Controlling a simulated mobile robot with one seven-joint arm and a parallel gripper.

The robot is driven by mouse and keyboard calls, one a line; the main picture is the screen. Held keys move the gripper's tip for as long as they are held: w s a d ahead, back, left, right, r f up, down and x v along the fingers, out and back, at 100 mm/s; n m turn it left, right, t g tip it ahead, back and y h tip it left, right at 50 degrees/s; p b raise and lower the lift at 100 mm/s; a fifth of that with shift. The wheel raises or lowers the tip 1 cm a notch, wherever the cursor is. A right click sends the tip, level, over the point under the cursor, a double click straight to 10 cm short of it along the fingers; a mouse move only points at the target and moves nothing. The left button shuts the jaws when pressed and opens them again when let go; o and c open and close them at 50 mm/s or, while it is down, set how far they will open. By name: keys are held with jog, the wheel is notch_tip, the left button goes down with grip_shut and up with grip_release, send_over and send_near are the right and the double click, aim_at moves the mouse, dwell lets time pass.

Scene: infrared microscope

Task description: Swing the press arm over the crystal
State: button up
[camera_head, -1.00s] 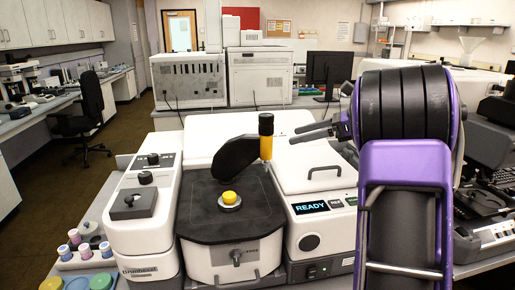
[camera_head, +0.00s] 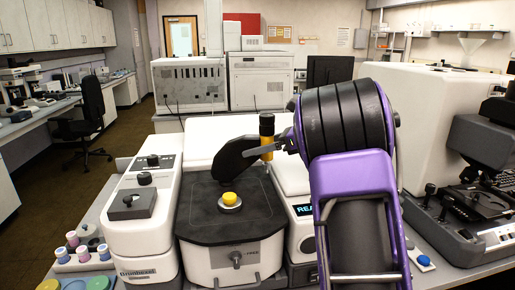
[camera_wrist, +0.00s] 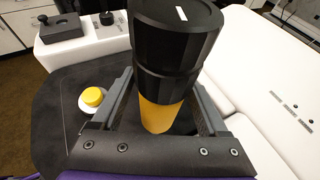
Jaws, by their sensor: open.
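The press arm (camera_head: 236,160) is a black arm with an upright post, black on top and yellow below (camera_head: 267,138). It lies to the back of the dark sample plate, pointing left from the post. The yellow-topped crystal spot on a metal disc (camera_head: 230,199) sits mid-plate, in front of the press arm and not under it. My gripper (camera_head: 268,151) is open at the post. In the wrist view the black and yellow post (camera_wrist: 165,110) stands between my two fingers, and the yellow knob (camera_wrist: 93,96) shows to the left. Finger contact cannot be told.
The dark plate (camera_head: 205,225) has free room around the disc. A white unit with a black knob (camera_head: 133,203) stands left, the display unit (camera_head: 302,211) right, partly hidden by my arm. Small coloured jars (camera_head: 85,253) stand at front left.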

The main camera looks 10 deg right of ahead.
jog(key=shift+c, duration=0.4)
jog(key=shift+r, duration=0.1)
grip_shut()
jog(key=shift+d, duration=0.1)
